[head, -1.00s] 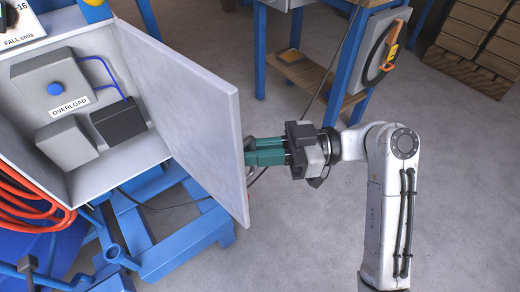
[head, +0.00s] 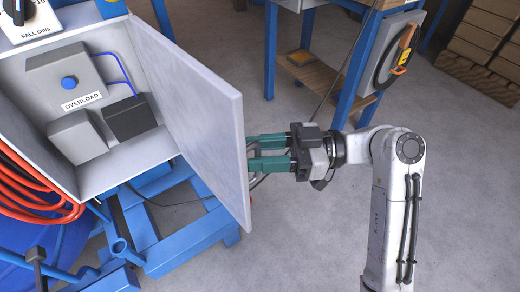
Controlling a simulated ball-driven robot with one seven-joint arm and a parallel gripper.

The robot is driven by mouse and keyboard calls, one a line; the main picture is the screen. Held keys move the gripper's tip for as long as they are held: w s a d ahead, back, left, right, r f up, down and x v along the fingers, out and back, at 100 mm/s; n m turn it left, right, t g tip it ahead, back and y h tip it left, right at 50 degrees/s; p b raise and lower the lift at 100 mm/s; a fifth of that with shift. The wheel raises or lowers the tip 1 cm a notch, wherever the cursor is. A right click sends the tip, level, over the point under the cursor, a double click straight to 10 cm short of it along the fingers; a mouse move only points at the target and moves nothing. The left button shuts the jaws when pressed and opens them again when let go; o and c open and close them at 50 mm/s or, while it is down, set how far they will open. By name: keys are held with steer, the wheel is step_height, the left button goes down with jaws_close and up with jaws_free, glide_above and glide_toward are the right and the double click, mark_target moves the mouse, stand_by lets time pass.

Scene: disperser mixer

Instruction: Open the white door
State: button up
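The white door (head: 195,110) stands swung open from the left-hand box (head: 160,150), whose inside shows. Its inner face is toward me and its outer face is hidden. My gripper (head: 254,152) is just right of the door's free edge, on the outer side. Its two green fingers are spread with a clear gap and point left at the door. The fingertips meet the door's edge in the picture; I cannot tell whether they touch it. A small grey piece shows just below the fingers, possibly a handle; I see no grip on it.
Inside the box are a grey unit labelled OVERLOAD (head: 72,80) and smaller blocks. Red coiled hose (head: 35,190) hangs at left. A blue frame (head: 170,235) stands below. A blue workbench (head: 350,60) is behind. The floor between door and arm is clear.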

steer(key=shift+d, duration=0.1)
steer(key=d+p, duration=0.1)
steer(key=d, duration=0.9)
steer(key=shift+w+d+p, duration=0.3)
steer(key=shift+d, duration=0.05)
steer(key=shift+f, duration=0.1)
steer(key=s+d+f+m+t+h, duration=0.15)
steer(key=s+f+m+h, duration=0.35)
steer(key=f, duration=0.5)
steer(key=s+d+f+m+t+h, duration=0.1)
steer(key=s+f+m+t+h, duration=0.15)
steer(key=f+m, duration=0.6)
steer(key=s+d+f+m+g+h, duration=0.1)
steer(key=s+d+f+m+h, duration=0.35)
steer(key=s, duration=0.45)
steer(key=s+d+f+m+g+h, duration=0.1)
steer(key=s+d+f+h, duration=0.3)
steer(key=s+d+h, duration=0.3)
step_height(320, 180, up, 26)
steer(key=s+d+p, duration=0.1)
steer(key=p, duration=2.4)
steer(key=shift+d+r+y+p, duration=0.2)
steer(key=shift+d+y+p, duration=0.15)
steer(key=shift+y, duration=0.05)
